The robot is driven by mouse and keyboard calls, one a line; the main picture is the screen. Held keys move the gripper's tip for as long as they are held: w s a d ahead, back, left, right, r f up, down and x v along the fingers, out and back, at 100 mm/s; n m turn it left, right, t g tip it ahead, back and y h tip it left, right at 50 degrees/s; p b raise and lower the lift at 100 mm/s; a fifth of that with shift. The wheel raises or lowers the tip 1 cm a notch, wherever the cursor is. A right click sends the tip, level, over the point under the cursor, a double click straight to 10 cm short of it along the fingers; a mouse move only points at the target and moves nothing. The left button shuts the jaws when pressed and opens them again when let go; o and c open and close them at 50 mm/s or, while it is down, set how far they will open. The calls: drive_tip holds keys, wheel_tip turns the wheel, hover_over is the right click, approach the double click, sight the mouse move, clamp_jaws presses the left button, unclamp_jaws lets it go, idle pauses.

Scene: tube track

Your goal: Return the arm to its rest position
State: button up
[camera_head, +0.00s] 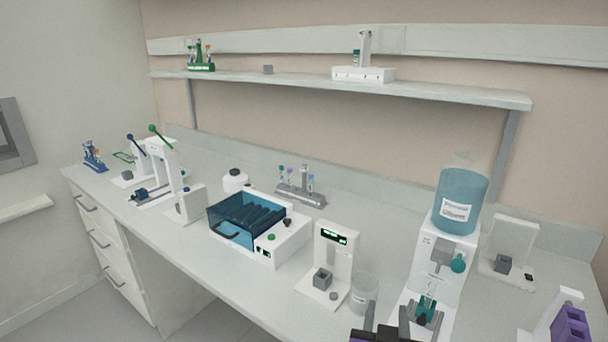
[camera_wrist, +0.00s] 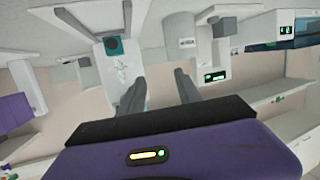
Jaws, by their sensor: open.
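My gripper (camera_head: 387,318) shows at the bottom edge of the head view, low and in front of the white dispenser (camera_head: 447,262). In the wrist view my gripper (camera_wrist: 158,82) has its two dark fingers spread apart with nothing between them. A clear tube (camera_head: 431,288) stands upright in a teal holder (camera_head: 425,312) at the dispenser's base, just right of my fingers in the head view and apart from them as far as I can tell. The teal holder (camera_wrist: 114,46) also shows ahead of the left finger in the wrist view. Most of my arm is out of view.
A clear beaker (camera_head: 364,293) and a white device with a green display (camera_head: 336,240) stand left of my gripper. A purple rack (camera_head: 570,327) is at the lower right. A blue-lidded machine (camera_head: 285,243) is mid-bench. A shelf (camera_head: 440,92) runs above the bench.

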drive_tip(key=s+a+n+y, duration=0.1)
drive_tip(key=s+a+f+n+t+y, duration=0.1)
drive_tip(key=s, duration=0.1)
drive_tip(key=s+a+n+y, duration=0.1)
drive_tip(key=shift+s+a+f+t+y, duration=0.25)
drive_tip(key=shift+s+f+t+y, duration=0.1)
drive_tip(key=shift+f+t+y, duration=0.05)
drive_tip(key=s+d+f, duration=0.1)
drive_tip(key=s+d, duration=0.1)
drive_tip(key=s, duration=0.9)
drive_tip(key=s+d+f+g, duration=0.1)
drive_tip(key=s+d, duration=0.2)
drive_tip(key=s, duration=0.9)
drive_tip(key=s+d+f+y, duration=0.1)
drive_tip(key=s+d, duration=0.1)
drive_tip(key=s, duration=0.9)
drive_tip(key=shift+s+d+f, duration=0.15)
drive_tip(key=shift+f, duration=0.15)
drive_tip(key=shift+c, duration=0.2)
